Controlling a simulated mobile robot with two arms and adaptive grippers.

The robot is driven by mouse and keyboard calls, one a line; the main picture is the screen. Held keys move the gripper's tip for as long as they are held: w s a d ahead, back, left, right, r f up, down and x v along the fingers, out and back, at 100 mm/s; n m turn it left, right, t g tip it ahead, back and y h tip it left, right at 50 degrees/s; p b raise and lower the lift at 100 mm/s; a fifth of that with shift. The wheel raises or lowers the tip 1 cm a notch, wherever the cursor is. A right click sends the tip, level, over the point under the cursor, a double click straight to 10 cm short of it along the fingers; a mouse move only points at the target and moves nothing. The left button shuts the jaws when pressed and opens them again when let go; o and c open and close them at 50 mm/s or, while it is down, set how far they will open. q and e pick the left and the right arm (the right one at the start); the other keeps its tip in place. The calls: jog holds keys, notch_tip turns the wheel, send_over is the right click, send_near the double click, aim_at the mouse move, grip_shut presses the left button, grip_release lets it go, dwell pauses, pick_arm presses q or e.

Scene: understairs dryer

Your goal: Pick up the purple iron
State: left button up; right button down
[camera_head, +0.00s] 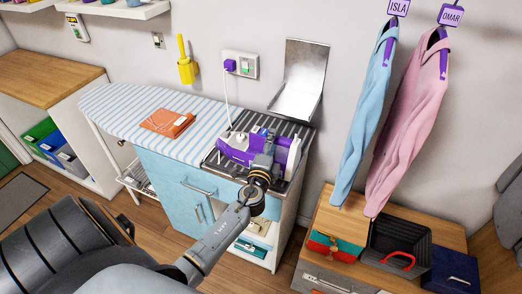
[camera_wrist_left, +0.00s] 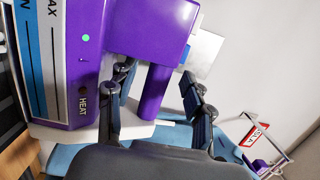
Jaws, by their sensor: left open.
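The purple iron (camera_head: 236,148) with white parts sits on a dark ribbed rest (camera_head: 225,167) at the right end of the striped ironing board (camera_head: 155,100). A white cord rises from it to a purple plug on the wall. My left gripper (camera_head: 266,147) is at the iron's right part and hides some of it. In the left wrist view the iron (camera_wrist_left: 180,25) fills the upper left, with a panel marked HEAT. There the open left gripper (camera_wrist_left: 156,80) has a finger on each side of a purple upright part, apparently the handle. Contact cannot be told. My right gripper is out of view.
A folded orange cloth (camera_head: 168,122) lies on the board. A metal plate (camera_head: 299,80) stands behind the iron. A blue cabinet (camera_head: 170,176) is below. Blue and pink shirts hang at right, above a wooden unit (camera_head: 335,220) with a black tray (camera_head: 398,236).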

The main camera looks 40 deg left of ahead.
pick_arm(q)
jog(key=shift+x, duration=1.15)
jog(key=shift+d+f, duration=0.1)
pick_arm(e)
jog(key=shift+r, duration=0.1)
pick_arm(q)
grip_shut()
jog(key=shift+r, duration=0.3)
jog(key=shift+w, duration=0.1)
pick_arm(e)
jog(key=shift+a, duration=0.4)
pick_arm(q)
jog(key=shift+r, duration=0.1)
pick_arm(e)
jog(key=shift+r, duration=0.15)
